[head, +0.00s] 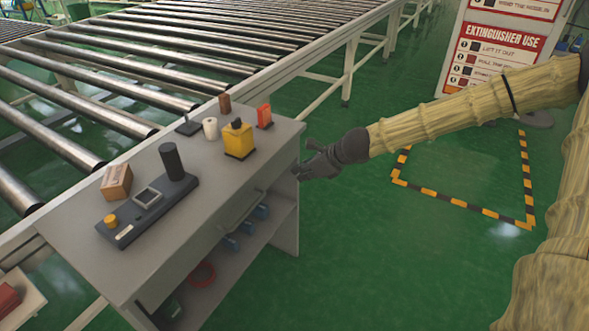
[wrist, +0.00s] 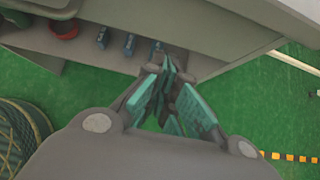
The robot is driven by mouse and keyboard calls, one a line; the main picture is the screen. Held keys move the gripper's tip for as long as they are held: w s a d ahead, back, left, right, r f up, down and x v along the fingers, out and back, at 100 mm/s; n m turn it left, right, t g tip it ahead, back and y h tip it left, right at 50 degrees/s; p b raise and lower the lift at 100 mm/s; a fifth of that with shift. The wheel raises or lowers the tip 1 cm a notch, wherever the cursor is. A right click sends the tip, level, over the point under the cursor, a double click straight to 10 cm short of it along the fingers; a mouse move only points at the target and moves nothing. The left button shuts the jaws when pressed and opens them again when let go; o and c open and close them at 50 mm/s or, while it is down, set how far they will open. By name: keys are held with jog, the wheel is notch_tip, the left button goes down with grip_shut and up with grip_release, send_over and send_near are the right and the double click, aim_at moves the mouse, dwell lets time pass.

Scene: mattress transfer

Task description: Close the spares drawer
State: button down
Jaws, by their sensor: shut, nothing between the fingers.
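The grey workbench (head: 75,225) stands beside the roller conveyor. The front of the spares drawer (head: 236,212) shows as a grey panel under the benchtop, on the long side facing right. How far it stands out is hard to tell from here. My gripper (head: 299,170) is beside the bench's far right corner, past the drawer front, with its fingers pointing toward the bench. In the wrist view my gripper (wrist: 172,65) is shut and empty, its fingertips near the bench edge. Whether it touches the bench cannot be told.
On the benchtop are a control box (head: 145,205), a yellow block (head: 238,140), a small cardboard box (head: 116,182) and a red item (head: 264,116). Green floor right of the bench is clear.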

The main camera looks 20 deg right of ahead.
jog(key=p+v, duration=0.3)
jog(key=v, duration=0.5)
jog(key=shift+r, duration=0.15)
jog(key=shift+s+a, duration=0.1)
jog(key=shift+s, duration=0.15)
jog(key=s+a+f+n+g+h+p, duration=0.2)
jog(key=s+f+n+g+h+p, duration=0.35)
jog(key=s+f+n, duration=0.95)
jog(key=s+a+f+n+p, duration=0.2)
jog(key=s+n, duration=0.2)
jog(key=s, duration=0.3)
jog(key=s+a+f+n+g+p, duration=0.1)
jog(key=s+n, duration=0.3)
jog(key=s, duration=0.4)
jog(key=s+a+f+n+p, duration=0.3)
jog(key=s+n, duration=0.1)
jog(key=s, duration=0.3)
jog(key=shift+s+a+n, duration=0.2)
jog(key=shift+a+n, duration=0.2)
jog(key=shift+f+g, duration=0.15)
jog(key=shift+g, duration=0.1)
